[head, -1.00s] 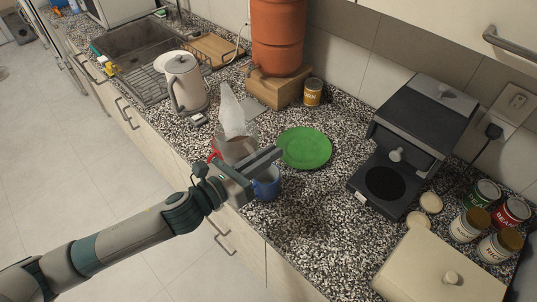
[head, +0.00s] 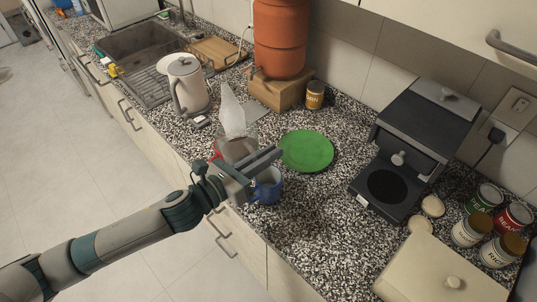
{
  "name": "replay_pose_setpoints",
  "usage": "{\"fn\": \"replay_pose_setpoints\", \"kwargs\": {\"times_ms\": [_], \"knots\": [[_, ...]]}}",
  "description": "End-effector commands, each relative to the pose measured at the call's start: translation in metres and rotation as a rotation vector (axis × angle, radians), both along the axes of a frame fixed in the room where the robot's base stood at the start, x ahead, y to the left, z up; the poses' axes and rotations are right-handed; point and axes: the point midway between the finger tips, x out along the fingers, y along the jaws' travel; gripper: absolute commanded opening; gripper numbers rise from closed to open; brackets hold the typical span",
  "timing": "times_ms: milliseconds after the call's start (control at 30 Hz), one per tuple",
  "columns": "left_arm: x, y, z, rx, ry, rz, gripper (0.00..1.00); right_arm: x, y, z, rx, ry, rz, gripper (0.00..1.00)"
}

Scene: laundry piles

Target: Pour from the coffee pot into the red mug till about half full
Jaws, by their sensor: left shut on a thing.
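My left gripper (head: 264,162) is shut at the counter's front edge, its fingers pointing right. It seems shut on the coffee pot (head: 237,149), a clear glass vessel with a brownish tint, largely hidden behind the gripper. A pale, translucent pointed shape (head: 232,108) rises directly behind it; I cannot tell whether it is part of the pot. Only a small red piece of what appears to be the red mug (head: 215,156) shows left of the gripper. The mug's inside and its fill level are hidden. My right gripper is out of view.
A blue mug (head: 267,187) stands just below the gripper's fingers, and a green plate (head: 306,151) lies to the right. A white kettle (head: 188,86) stands behind left. The black coffee machine (head: 410,140), several cans and a cream box (head: 430,268) occupy the right.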

Motion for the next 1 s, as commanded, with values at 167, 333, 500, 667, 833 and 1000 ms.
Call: {"fn": "replay_pose_setpoints", "kwargs": {"times_ms": [167, 333, 500, 667, 833, 1000], "knots": [[0.0019, 0.0009, 0.0027, -0.002, -0.002, 0.0, 0.0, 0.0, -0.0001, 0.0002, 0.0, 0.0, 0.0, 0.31], [0.0033, 0.0017, 0.003, -0.004, 0.0, 0.0, 0.0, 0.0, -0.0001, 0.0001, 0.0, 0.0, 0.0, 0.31], [0.0046, 0.0027, 0.0034, -0.006, 0.002, 0.0, 0.0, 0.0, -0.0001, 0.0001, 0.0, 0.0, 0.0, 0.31], [0.0058, 0.0033, 0.0035, -0.007, 0.004, 0.0, 0.0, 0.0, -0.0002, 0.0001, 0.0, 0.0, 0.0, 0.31], [0.0071, 0.0041, 0.0036, -0.009, 0.008, 0.0, 0.0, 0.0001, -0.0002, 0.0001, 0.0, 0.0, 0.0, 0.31], [0.0083, 0.0048, 0.0038, -0.01, 0.011, 0.0, 0.0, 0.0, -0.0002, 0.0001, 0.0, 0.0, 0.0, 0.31]]}}
